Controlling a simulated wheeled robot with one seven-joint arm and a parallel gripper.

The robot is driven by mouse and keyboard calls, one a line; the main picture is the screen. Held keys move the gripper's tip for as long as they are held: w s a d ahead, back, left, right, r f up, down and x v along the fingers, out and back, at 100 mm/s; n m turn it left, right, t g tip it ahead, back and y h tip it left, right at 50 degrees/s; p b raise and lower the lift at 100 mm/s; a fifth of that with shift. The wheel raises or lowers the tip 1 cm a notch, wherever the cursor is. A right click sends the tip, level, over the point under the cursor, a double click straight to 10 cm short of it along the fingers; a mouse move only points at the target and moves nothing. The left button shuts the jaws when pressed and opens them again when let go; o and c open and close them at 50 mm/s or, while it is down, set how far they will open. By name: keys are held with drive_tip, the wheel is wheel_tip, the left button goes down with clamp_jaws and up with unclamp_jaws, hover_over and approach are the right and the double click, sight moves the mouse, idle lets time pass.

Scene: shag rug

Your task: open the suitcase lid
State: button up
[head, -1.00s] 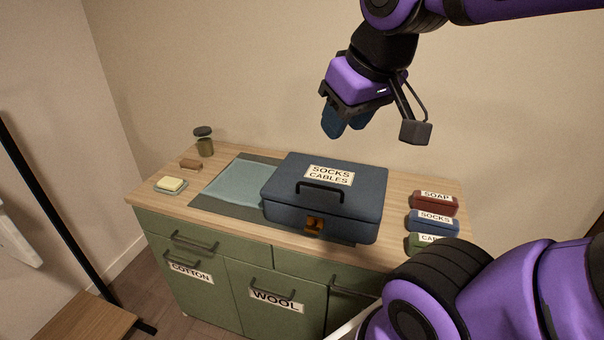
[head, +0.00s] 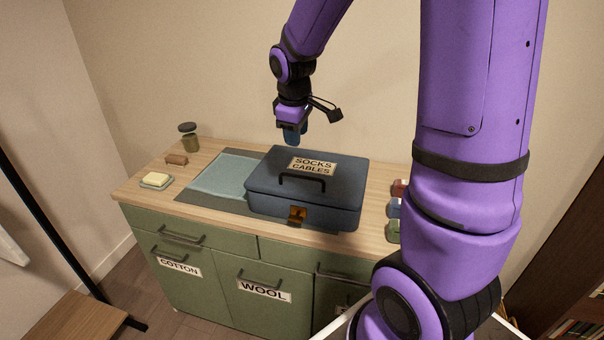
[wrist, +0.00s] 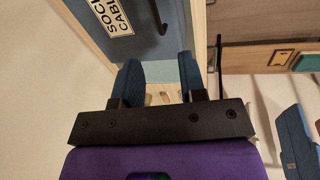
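The dark blue suitcase (head: 330,208) lies flat on the cabinet top with its lid (head: 265,172) shut. The lid carries a label reading SOCKS CABLES and a black handle (head: 302,182). An orange latch (head: 297,215) sits on the front face; I cannot tell whether it is fastened. My gripper (head: 295,138) is above the suitcase's back edge, near the wall, apart from the lid. In the wrist view its two blue fingers (wrist: 160,75) stand apart with nothing between them. Part of the suitcase (wrist: 150,40) shows beyond them.
A soap dish (head: 157,181), a brown block (head: 177,160) and a jar (head: 189,138) stand at the left. Small labelled cases (head: 395,208) at the right are partly hidden by my arm.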

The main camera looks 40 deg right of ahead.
drive_tip(key=n, duration=0.1)
approach(300, 176)
drive_tip(key=x, duration=0.8)
drive_tip(key=shift+w+d+f, duration=0.15)
drive_tip(key=shift+f, duration=0.1)
clamp_jaws()
